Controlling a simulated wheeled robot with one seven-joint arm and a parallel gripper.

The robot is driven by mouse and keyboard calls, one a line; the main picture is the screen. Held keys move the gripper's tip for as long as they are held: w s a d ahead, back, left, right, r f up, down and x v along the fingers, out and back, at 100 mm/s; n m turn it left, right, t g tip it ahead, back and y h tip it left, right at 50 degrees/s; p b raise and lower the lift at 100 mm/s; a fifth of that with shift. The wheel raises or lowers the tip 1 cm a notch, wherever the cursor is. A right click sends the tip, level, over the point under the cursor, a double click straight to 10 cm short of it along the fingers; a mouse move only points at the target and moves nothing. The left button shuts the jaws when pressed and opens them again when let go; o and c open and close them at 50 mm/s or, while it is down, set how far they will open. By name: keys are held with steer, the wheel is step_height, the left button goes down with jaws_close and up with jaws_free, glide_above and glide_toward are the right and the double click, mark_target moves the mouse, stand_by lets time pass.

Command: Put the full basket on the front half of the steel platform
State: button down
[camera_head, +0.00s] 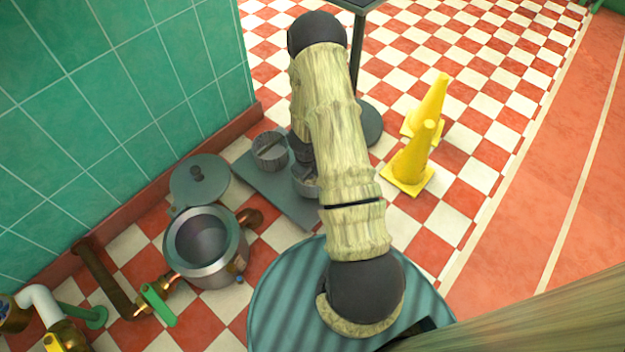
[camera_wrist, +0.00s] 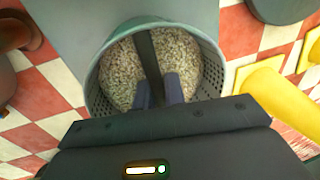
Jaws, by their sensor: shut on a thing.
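A round grey basket (camera_wrist: 107,75) full of pale pellets fills the middle of the wrist view, with a dark bar handle (camera_wrist: 146,48) across its top. My gripper (camera_wrist: 160,90) is shut on that handle. In the head view this basket (camera_head: 304,184) shows partly behind my arm, over the near right part of the steel platform (camera_head: 297,209). I cannot tell whether its base touches the platform. The platform also shows around the basket in the wrist view (camera_wrist: 75,30). A second basket (camera_head: 268,156) with a handle stands on the platform, to the left and farther back; its contents are unclear.
An open steel pot (camera_head: 206,247) and a round lid (camera_head: 199,181) are left of the platform, near the green tiled wall (camera_head: 120,90). Pipes with valves (camera_head: 157,304) lie lower left. Two yellow cones (camera_head: 411,165) stand to the right. Checkered floor between platform and cones is partly clear.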

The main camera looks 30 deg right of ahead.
steer(key=shift+f+b, duration=1.5)
steer(key=shift+f, duration=0.35)
steer(key=shift+f, duration=0.15)
steer(key=c, duration=1.5)
jaws_free()
steer(key=r+p, duration=0.3)
steer(key=r, duration=0.1)
steer(key=a+r+p, duration=0.1)
steer(key=r+p, duration=0.2)
steer(key=r, duration=0.1)
steer(key=a+r+p, duration=0.1)
steer(key=r+p, duration=0.1)
steer(key=r, duration=0.2)
steer(key=shift+s+a+p, duration=0.1)
steer(key=shift+s+p, duration=0.3)
